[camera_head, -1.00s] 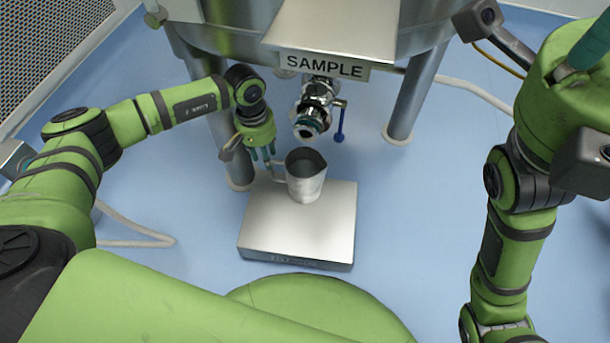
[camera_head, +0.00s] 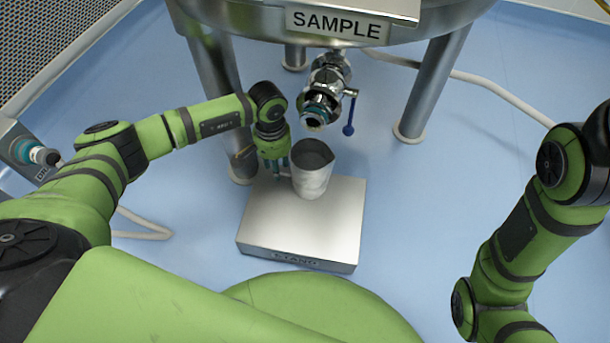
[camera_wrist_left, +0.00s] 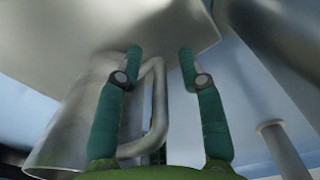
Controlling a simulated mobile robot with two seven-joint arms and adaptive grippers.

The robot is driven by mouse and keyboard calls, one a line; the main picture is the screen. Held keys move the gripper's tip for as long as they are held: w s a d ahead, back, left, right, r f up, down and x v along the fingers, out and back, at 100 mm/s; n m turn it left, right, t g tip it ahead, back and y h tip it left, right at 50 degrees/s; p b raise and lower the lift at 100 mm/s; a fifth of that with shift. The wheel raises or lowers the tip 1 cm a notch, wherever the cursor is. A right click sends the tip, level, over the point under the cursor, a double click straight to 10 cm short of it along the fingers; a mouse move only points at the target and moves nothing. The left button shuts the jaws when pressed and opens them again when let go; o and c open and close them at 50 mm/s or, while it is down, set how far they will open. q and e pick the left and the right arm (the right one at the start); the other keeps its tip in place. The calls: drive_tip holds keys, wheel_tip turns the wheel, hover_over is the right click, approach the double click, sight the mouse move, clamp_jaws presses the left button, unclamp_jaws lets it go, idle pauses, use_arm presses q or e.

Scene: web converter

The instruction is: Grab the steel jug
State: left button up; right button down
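The steel jug (camera_head: 312,180) stands upright on a flat metal stand (camera_head: 265,225), its open top up and its handle on the left side. My left gripper (camera_head: 278,170) points down at the handle side of the jug. In the left wrist view the gripper (camera_wrist_left: 160,60) is open. The jug's handle (camera_wrist_left: 158,115) shows between its two green fingers, and the jug's body (camera_wrist_left: 70,120) lies to the left, partly behind the left finger. I cannot tell whether a finger touches the jug. My right gripper is out of view; only its arm shows at the right.
A steel vessel with a SAMPLE sign (camera_head: 336,25) stands behind, on metal legs (camera_head: 432,90). Its outlet valve (camera_head: 325,90), with a blue lever (camera_head: 349,115), hangs just above and behind the jug. The blue floor right of the stand is clear.

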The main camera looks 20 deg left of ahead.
use_arm(q)
drive_tip(key=shift+f, duration=0.1)
clamp_jaws()
drive_tip(key=shift+w, duration=0.1)
